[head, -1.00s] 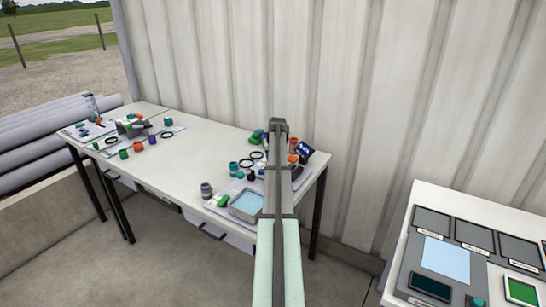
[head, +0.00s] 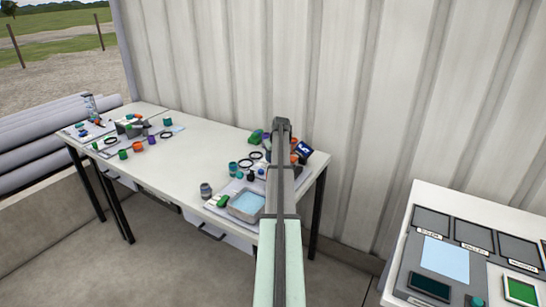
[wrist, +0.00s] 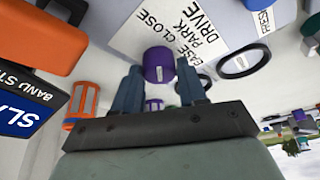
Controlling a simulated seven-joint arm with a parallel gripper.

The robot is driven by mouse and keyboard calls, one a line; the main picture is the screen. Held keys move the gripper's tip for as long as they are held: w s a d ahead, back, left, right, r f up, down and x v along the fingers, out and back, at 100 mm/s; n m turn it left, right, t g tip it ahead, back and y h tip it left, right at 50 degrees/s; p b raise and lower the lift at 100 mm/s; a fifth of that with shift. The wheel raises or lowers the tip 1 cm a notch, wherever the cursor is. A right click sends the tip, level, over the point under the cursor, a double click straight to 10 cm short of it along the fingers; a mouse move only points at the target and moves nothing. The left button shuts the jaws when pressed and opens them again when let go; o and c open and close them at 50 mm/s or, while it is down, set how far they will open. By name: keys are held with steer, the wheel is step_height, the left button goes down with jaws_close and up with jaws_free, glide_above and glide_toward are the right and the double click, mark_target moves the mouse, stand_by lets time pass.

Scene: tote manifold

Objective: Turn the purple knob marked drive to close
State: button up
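The purple knob (wrist: 158,65) shows in the wrist view, between the tips of my two fingers. A white label beside it (wrist: 165,30) reads CLOSE, PARK and DRIVE, with another word partly hidden. My gripper (wrist: 159,72) is open, with one finger on each side of the knob and a narrow gap showing at each side. Whether the fingertips overlap the knob in depth I cannot tell. In the head view my arm reaches over the right end of the long table, and it hides the knob and most of my gripper.
In the wrist view an orange block (wrist: 45,38), a dark sign (wrist: 22,105), an orange cage-like part (wrist: 82,103) and a black ring (wrist: 244,61) lie close by. A corrugated wall (head: 380,100) stands behind.

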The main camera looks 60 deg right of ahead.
steer(key=o, duration=0.4)
steer(key=shift+r, duration=0.1)
steer(key=v, duration=1.3)
steer(key=shift+s+r, duration=0.1)
steer(key=shift+r, duration=0.2)
